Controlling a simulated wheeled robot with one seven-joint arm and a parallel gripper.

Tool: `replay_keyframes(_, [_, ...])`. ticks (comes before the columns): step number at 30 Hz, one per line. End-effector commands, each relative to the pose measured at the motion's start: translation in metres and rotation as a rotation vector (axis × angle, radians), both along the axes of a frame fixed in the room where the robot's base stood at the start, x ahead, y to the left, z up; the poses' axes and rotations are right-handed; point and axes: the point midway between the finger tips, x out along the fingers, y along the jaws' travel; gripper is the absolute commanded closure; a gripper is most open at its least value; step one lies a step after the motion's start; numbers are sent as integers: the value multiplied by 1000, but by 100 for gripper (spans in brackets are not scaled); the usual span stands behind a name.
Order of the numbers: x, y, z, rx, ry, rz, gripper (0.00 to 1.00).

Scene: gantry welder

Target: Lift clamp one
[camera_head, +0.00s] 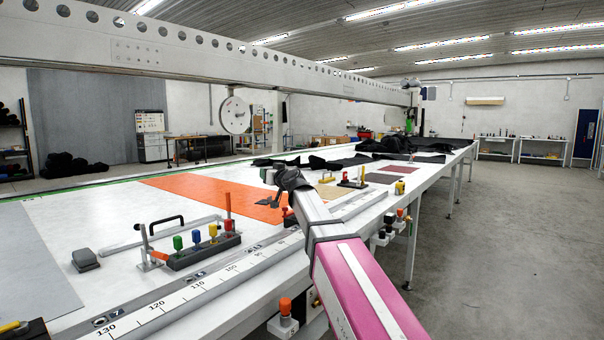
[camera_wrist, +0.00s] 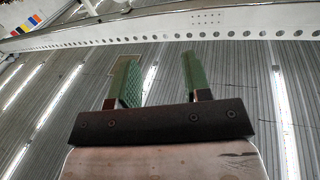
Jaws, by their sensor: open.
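Several clamp-like fixtures stand on and along the white table, and I cannot tell which is clamp one. A rail fixture (camera_head: 203,250) with green, blue, yellow and red knobs stands at the near left, with a metal lever at its left end. An orange-knobbed clamp (camera_head: 285,308) sits at the table's near edge, and a yellow-knobbed one (camera_head: 399,188) farther along it. My gripper (camera_wrist: 157,75) is open in the wrist view, its two green-padded fingers apart with nothing between, facing the ceiling and gantry beam.
The long white table (camera_head: 90,220) carries an orange sheet (camera_head: 205,190), a grey sheet (camera_head: 30,265), a black handle (camera_head: 166,224) and dark fabric (camera_head: 400,145). A gantry beam (camera_head: 150,50) spans above. Grey floor (camera_head: 510,240) is clear to the right.

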Motion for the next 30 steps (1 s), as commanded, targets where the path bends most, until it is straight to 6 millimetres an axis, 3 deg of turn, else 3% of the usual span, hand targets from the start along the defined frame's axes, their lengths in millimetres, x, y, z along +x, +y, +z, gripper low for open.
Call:
replay_keyframes(8, [20,-50,16,38,-12,-119,56])
replay_keyframes(18, [36,-104,10,65,12,-203,56])
replay_keyframes(24, [41,-128,4,79,29,-235,56])
replay_keyframes(30, [44,-139,1,84,37,-250,56])
